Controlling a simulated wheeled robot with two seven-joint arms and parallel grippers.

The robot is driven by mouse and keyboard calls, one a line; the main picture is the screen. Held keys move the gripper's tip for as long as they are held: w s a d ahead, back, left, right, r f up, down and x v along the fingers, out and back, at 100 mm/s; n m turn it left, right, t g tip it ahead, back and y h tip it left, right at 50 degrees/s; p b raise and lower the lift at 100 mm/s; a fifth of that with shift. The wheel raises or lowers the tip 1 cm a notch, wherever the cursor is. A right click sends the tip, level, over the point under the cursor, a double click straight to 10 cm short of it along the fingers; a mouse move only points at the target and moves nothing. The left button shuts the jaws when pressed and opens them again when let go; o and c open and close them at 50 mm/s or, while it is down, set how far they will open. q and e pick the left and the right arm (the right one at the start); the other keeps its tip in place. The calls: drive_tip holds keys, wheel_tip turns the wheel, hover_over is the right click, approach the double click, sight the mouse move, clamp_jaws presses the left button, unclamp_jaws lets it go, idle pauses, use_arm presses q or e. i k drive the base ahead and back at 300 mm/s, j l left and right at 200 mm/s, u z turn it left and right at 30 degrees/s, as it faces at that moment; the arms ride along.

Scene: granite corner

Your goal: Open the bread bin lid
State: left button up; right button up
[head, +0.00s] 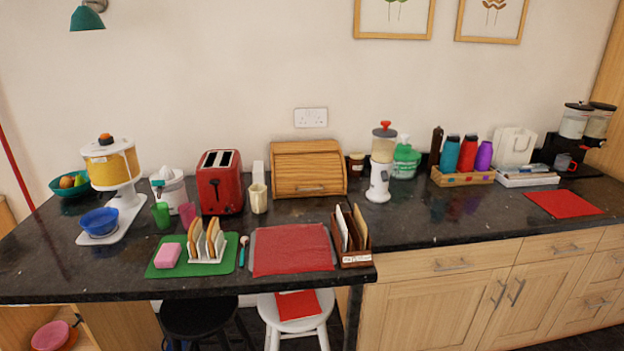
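The bread bin (307,170) is a light wooden box with a slatted roll-top lid (308,174). It stands on the dark counter against the back wall, near the middle of the head view. The lid is down, and a small handle (311,189) shows near its lower front edge. Neither of my grippers shows in the head view, and nothing touches the bread bin.
A red toaster (220,183) and a cream mug (258,198) stand left of the bin; a small jar (356,163) and a blender (381,165) stand right. A red mat (292,250) and a letter rack (353,258) lie in front. Stools (297,309) stand below the counter edge.

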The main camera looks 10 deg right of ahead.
sight(315, 165)
drive_tip(key=i+l, duration=0.2)
drive_tip(key=l, duration=0.15)
drive_tip(key=i+l+u, duration=0.1)
drive_tip(key=l, duration=0.25)
drive_tip(key=i+l, duration=0.3)
drive_tip(key=i+l+u, duration=0.15)
drive_tip(key=l, duration=0.3)
drive_tip(key=i, duration=0.05)
